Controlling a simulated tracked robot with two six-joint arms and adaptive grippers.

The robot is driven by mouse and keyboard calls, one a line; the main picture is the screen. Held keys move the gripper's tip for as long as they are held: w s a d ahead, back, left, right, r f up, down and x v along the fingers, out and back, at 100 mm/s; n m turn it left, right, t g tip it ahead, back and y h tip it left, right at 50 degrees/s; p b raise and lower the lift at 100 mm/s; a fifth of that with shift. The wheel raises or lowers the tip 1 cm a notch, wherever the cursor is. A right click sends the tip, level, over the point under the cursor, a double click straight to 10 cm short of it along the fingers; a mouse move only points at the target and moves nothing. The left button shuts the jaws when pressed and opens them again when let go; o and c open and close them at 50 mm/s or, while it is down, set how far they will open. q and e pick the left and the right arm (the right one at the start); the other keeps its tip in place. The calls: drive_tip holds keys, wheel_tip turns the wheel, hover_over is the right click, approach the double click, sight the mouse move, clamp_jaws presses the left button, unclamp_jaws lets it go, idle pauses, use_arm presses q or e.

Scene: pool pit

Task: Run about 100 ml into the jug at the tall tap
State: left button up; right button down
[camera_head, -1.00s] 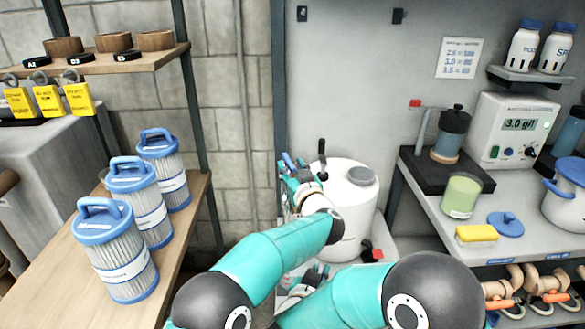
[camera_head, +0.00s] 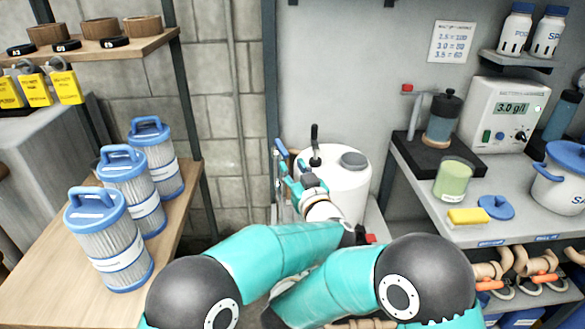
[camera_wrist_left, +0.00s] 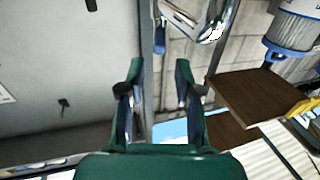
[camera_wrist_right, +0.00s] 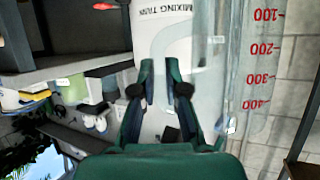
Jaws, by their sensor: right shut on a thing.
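In the head view my left gripper (camera_head: 293,172) is up beside the white tank, next to a slim metal upright with a blue end (camera_head: 281,149), which looks like the tall tap. In the left wrist view my left gripper (camera_wrist_left: 156,80) has its fingers apart with nothing clearly between them. A shiny metal piece (camera_wrist_left: 205,22) lies beyond them. In the right wrist view my right gripper (camera_wrist_right: 158,75) is shut on the handle of the clear jug (camera_wrist_right: 232,90), which has red marks from 100 to 400. The jug's water level cannot be told. My arms hide the jug in the head view.
The white mixing tank (camera_head: 336,188) stands right behind my left gripper. A bench (camera_head: 420,205) on the right holds a green cup (camera_head: 453,180), a yellow sponge (camera_head: 467,216) and a meter (camera_head: 510,115). Blue-capped filter cartridges (camera_head: 108,240) stand on the left wooden shelf.

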use_arm(q)
drive_tip(key=shift+a+n, duration=0.25)
drive_tip(key=shift+n, duration=0.15)
clamp_jaws()
drive_tip(key=n+h, duration=0.4)
drive_tip(key=n, duration=1)
approach(276, 168)
drive_tip(key=a+r, duration=0.2)
drive_tip(key=a, duration=0.2)
drive_tip(key=shift+n+t, duration=0.3)
drive_tip(key=shift+w+d+r, duration=0.1)
drive_tip(key=shift+w+d, duration=0.45)
drive_tip(key=shift+w, duration=1.1)
drive_tip(key=shift+w+d+f, duration=0.1)
drive_tip(key=shift+w+d, duration=0.5)
drive_tip(key=shift+w, duration=1.05)
drive_tip(key=shift+w+d+r, duration=0.1)
drive_tip(key=shift+w+d, duration=0.45)
drive_tip(key=shift+w, duration=1.15)
